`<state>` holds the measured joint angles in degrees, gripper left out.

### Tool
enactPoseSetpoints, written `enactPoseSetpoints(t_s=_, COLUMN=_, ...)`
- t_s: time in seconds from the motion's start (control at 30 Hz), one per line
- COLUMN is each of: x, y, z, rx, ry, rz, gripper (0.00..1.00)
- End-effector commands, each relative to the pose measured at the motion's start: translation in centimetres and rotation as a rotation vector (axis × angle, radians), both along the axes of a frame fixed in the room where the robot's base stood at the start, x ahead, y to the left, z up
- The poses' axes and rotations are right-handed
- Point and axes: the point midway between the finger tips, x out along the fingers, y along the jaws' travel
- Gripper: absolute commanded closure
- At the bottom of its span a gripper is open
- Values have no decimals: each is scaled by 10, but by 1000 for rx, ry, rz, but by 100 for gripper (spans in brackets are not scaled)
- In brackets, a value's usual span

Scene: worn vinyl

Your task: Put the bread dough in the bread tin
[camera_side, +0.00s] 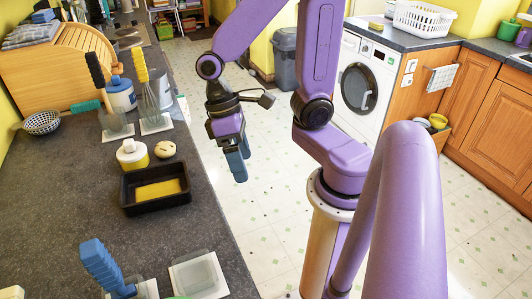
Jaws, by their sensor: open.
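The bread dough appears to be the small, pale, rounded lump (165,149) on the dark counter. The bread tin appears to be the black rectangular tin (128,203) with a yellow inside, just in front of the lump. The lump is outside the tin, near its back edge. My gripper (240,172) has blue fingers that point down. It is open and empty, to the right of the lump and tin, and shows against the floor past the counter's edge. The gap between the fingers is hard to see from this side.
A white and yellow pot (132,156) stands left of the lump. A whisk (150,105) and a brush stand upright behind. A blue-handled tool (103,265) and a clear square container (197,276) are in front. The counter (60,215) left of the tin is bare.

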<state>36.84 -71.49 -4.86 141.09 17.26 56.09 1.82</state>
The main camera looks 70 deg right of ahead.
Motion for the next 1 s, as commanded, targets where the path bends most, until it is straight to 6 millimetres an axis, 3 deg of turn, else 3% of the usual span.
enactPoseSetpoints(t_s=0.3, x=-35, y=-4, z=13, rx=7, ry=-210, rz=442, gripper=12)
enactPoseSetpoints(t_s=0.5, x=-50, y=-4, z=21, rx=26, ry=-306, rz=638, gripper=12)
enactPoseSetpoints(t_s=0.6, x=-54, y=-4, z=22, rx=33, ry=-332, rz=688, gripper=16)
enactPoseSetpoints(t_s=0.67, x=-55, y=-3, z=23, rx=35, ry=-340, rz=704, gripper=31)
enactPoseSetpoints(t_s=1.0, x=-55, y=-3, z=23, rx=35, ry=-343, rz=712, gripper=31)
